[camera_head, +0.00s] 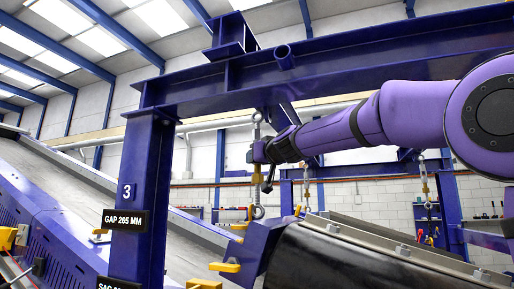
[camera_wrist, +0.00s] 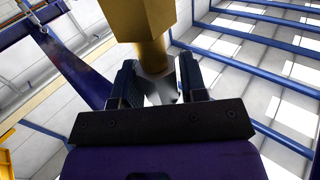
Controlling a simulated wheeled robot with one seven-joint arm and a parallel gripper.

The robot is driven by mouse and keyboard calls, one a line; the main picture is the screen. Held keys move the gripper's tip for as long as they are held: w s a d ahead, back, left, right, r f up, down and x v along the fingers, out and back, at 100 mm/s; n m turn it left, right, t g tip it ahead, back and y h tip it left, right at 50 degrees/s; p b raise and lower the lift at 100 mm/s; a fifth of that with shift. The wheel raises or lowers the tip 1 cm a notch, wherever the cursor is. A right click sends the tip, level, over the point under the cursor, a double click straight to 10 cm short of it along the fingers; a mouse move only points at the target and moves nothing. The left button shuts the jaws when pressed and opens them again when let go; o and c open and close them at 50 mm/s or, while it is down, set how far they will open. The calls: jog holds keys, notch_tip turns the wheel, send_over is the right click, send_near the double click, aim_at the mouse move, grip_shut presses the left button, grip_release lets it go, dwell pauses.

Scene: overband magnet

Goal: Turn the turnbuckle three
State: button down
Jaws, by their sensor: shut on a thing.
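The turnbuckle (camera_head: 257,177) hangs upright from the blue overhead beam, just right of the post marked 3, with its lower end at the magnet's corner. My gripper (camera_head: 259,153) reaches in from the right and is at the turnbuckle's middle, covering part of it. In the wrist view, my gripper (camera_wrist: 158,82) has its two dark fingers on either side of a metal part below the turnbuckle's brass-coloured body (camera_wrist: 144,22). The gripper is shut on the turnbuckle. The exact contact faces are partly hidden.
The blue post (camera_head: 143,200) carries a "GAP 265 MM" sign (camera_head: 125,219). The blue beam (camera_head: 330,65) runs above my arm. The dark magnet body (camera_head: 350,255) lies below. Other hangers (camera_head: 424,183) hang to the right. A sloping conveyor (camera_head: 75,185) is at the left.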

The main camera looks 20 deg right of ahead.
jog(key=shift+f, duration=0.1)
jog(key=c, duration=0.7)
grip_release()
jog(key=shift+v, duration=4.05)
jog(key=shift+d, duration=0.15)
jog(key=o, duration=0.5)
jog(key=shift+o, duration=0.2)
